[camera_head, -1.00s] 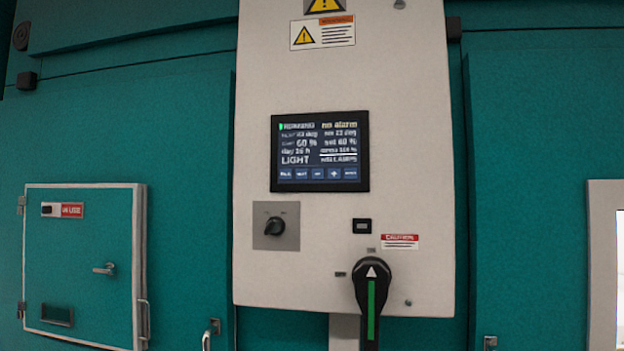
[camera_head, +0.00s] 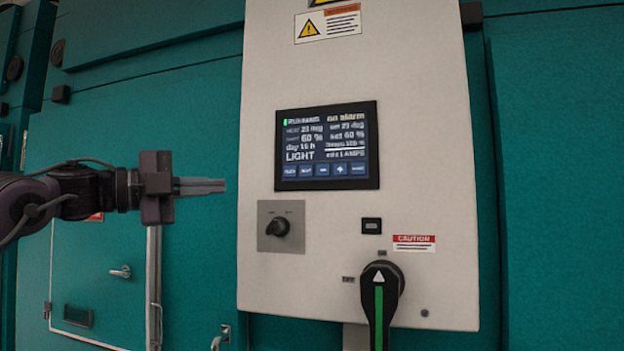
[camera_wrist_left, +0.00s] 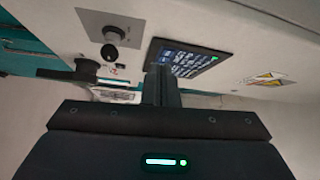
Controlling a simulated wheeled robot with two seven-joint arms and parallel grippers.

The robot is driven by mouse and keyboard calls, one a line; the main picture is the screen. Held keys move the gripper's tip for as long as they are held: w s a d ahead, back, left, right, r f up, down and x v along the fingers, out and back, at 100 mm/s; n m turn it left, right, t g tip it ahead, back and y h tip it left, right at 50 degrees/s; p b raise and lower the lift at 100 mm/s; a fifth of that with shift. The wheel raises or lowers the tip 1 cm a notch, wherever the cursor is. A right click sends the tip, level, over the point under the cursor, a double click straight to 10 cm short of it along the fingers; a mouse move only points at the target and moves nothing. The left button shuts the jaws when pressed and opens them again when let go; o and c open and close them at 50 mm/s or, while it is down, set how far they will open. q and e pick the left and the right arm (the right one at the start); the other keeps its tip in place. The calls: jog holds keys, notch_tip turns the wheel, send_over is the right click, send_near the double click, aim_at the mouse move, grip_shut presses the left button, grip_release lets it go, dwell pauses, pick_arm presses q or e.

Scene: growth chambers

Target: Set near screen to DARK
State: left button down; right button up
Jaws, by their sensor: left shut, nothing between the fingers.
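The near screen (camera_head: 326,146) is a dark touch display on the pale control panel (camera_head: 420,170). It reads LIGHT in large letters, with "no alarm" at the top and a row of blue buttons (camera_head: 322,170) along its bottom. My left gripper (camera_head: 222,185) is shut and empty, pointing right, left of the panel and a little below the screen's middle in the head view. In the left wrist view the shut fingers (camera_wrist_left: 162,85) overlap the left part of the screen (camera_wrist_left: 190,60); contact cannot be told. My right gripper is not in view.
Below the screen are a rotary knob (camera_head: 279,226), a small black module (camera_head: 372,225) and a large black handle with a green stripe (camera_head: 381,300). A teal door (camera_head: 100,285) with a metal latch stands at the left, behind my left arm.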

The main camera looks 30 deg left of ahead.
aim_at(313, 170)
pick_arm(q)
jog(key=s+d+r+m+g, duration=0.1)
jog(key=s+d+r+m, duration=0.1)
jog(key=d, duration=0.4)
jog(key=shift+s+r, duration=0.5)
jog(key=shift+s, duration=0.6)
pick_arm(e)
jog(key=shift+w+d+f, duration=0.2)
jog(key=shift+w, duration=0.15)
pick_arm(q)
jog(key=shift+w+d, duration=0.1)
jog(key=shift+d, duration=0.05)
